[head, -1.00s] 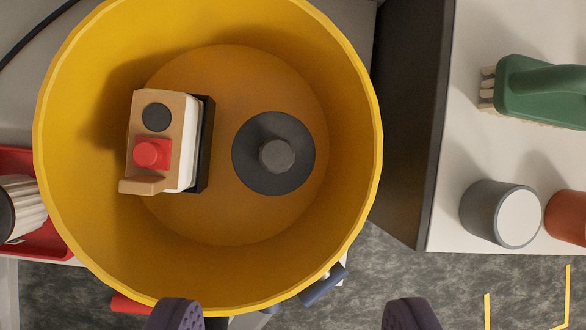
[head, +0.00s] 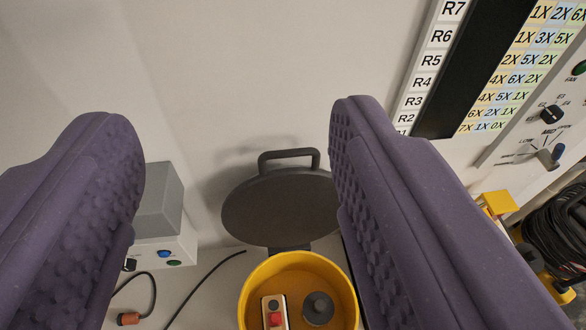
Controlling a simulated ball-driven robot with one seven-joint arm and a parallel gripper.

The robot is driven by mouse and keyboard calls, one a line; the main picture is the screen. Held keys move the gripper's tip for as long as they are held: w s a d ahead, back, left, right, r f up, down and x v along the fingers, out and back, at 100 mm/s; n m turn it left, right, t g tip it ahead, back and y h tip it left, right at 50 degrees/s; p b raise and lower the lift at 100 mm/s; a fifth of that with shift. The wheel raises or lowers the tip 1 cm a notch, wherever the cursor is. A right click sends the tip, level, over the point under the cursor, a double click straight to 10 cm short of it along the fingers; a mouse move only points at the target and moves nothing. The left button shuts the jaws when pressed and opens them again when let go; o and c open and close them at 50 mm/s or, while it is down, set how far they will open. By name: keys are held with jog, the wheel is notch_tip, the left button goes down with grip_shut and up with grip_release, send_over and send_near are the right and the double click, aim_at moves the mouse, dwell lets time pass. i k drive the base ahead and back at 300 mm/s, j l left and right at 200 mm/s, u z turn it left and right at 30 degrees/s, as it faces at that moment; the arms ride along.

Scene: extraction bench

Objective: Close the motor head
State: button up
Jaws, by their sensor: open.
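The motor head appears to be the dark round lid (head: 275,208) with a bar handle (head: 290,154) on its upper edge. It stands raised behind the yellow drum (head: 248,290), which is open at the top. A dark bracket links the lid's lower edge to the drum's rim. My gripper (head: 236,112) shows as two purple, textured fingers, wide apart, with nothing between them. In the picture, the lid and its handle lie between the fingers, farther away. The right finger hides part of the lid's right edge.
Inside the drum are a tan block with a red button (head: 275,312) and a dark disc with a knob (head: 318,308). A grey-topped control box (head: 160,205) stands left of the lid. A labelled panel (head: 430,70) and coiled black cable (head: 560,235) are at right.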

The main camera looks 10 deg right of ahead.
aim_at(288, 205)
jog(key=k+l, duration=0.3)
jog(key=k, duration=0.15)
jog(key=k+l, duration=0.35)
jog(key=k+u, duration=0.05)
jog(key=k, duration=0.05)
